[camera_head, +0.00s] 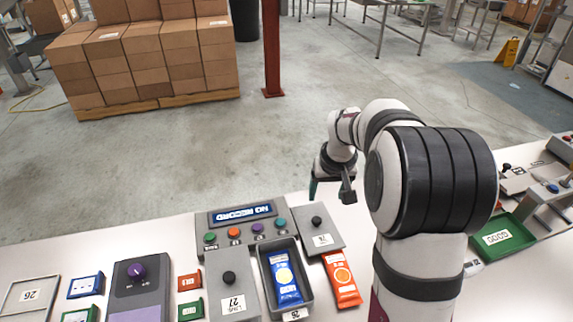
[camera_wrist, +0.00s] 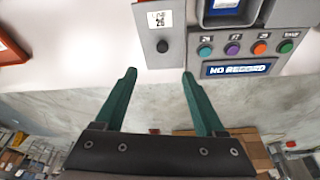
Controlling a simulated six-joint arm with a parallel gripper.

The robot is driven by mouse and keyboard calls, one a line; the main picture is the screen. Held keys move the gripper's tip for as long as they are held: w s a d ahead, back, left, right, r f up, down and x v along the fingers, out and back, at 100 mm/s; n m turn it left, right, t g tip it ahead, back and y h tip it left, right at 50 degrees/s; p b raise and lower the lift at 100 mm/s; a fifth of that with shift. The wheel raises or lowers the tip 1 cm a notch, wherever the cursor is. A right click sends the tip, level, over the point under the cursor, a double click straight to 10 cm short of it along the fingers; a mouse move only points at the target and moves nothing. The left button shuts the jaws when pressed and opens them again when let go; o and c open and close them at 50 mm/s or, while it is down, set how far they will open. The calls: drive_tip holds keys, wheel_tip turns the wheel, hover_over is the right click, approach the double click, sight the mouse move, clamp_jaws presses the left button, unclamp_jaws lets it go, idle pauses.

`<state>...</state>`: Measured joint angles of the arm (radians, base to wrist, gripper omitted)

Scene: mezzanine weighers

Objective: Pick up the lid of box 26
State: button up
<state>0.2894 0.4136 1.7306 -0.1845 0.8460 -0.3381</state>
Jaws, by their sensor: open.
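The grey lid (camera_head: 312,238) with a black knob and a white label lies behind and to the right of an open grey box (camera_head: 268,293). In the wrist view the lid (camera_wrist: 147,52) reads 26, and its knob (camera_wrist: 163,46) is beyond the fingertips, between their lines. The open box has a label reading 26 and holds a blue packet (camera_head: 287,283). My gripper (camera_head: 330,187) is open and empty, behind the lid and apart from it. In the wrist view both green fingers of my gripper (camera_wrist: 159,74) show, spread apart.
A NO RECORD panel (camera_head: 243,213) with coloured buttons stands left of the lid. An orange-red packet (camera_head: 342,279) lies right of the box. A closed box with lid 27 (camera_head: 231,282) is on the left. A pale 26 plate (camera_head: 30,295) is at far left.

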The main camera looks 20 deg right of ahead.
sight(317, 220)
drive_tip(key=x, duration=1.5)
drive_tip(key=shift+w+a+f, duration=0.2)
drive_tip(key=shift+a+f, duration=0.05)
clamp_jaws()
